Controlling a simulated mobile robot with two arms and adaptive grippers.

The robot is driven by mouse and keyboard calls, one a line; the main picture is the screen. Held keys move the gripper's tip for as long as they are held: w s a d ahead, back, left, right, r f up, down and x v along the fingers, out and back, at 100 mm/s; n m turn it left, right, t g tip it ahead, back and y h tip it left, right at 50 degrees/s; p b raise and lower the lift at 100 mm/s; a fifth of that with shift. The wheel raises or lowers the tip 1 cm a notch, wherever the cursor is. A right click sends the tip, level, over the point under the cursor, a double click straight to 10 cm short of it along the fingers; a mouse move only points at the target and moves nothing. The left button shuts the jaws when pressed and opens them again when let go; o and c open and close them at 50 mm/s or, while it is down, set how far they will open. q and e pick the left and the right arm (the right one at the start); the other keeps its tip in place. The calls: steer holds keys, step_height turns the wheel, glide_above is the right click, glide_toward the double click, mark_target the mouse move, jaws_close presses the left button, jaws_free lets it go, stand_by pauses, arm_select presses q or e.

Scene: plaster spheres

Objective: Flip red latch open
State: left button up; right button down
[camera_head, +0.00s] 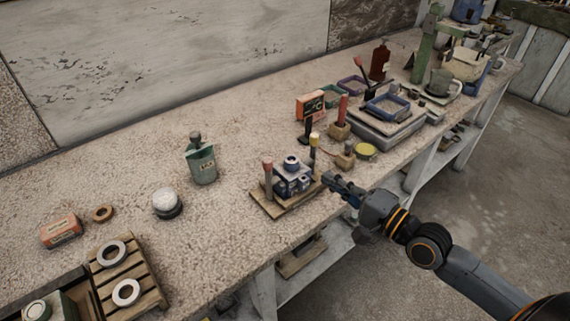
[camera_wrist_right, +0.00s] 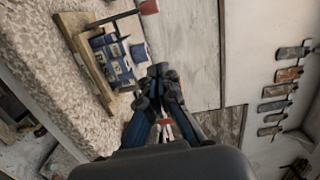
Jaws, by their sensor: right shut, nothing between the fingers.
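A blue-grey device on a wooden board (camera_head: 284,207) stands at the bench's front edge; its board also shows in the right wrist view (camera_wrist_right: 88,58). A bar with a red end (camera_wrist_right: 149,7) shows at the top of the wrist view. I cannot tell which red part is the latch. My right gripper (camera_head: 326,179) is shut and empty, just right of the board; its fingertips (camera_wrist_right: 160,72) show beside the blue blocks (camera_wrist_right: 117,57). My left gripper is out of view.
Behind the gripper stand a small block with a knob (camera_head: 345,160), a yellow round tin (camera_head: 365,151) and a red-handled tool (camera_head: 342,108) in a wooden block. A green bottle (camera_head: 202,164) stands left. Bare bench lies between it and the board.

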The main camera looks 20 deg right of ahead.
steer(key=shift+w+d+r, duration=0.1)
stand_by(0.3)
steer(key=p+x, duration=0.2)
steer(key=x, duration=0.7)
steer(key=shift+w+r, duration=0.2)
steer(key=a+p, duration=0.1)
steer(key=a, duration=0.2)
steer(key=shift+a+f+p, duration=0.15)
steer(key=shift+a+p, duration=0.05)
steer(key=shift+p, duration=0.15)
steer(key=shift+s+a+f, duration=0.1)
steer(key=shift+s+a, duration=0.05)
steer(key=shift+a, duration=0.4)
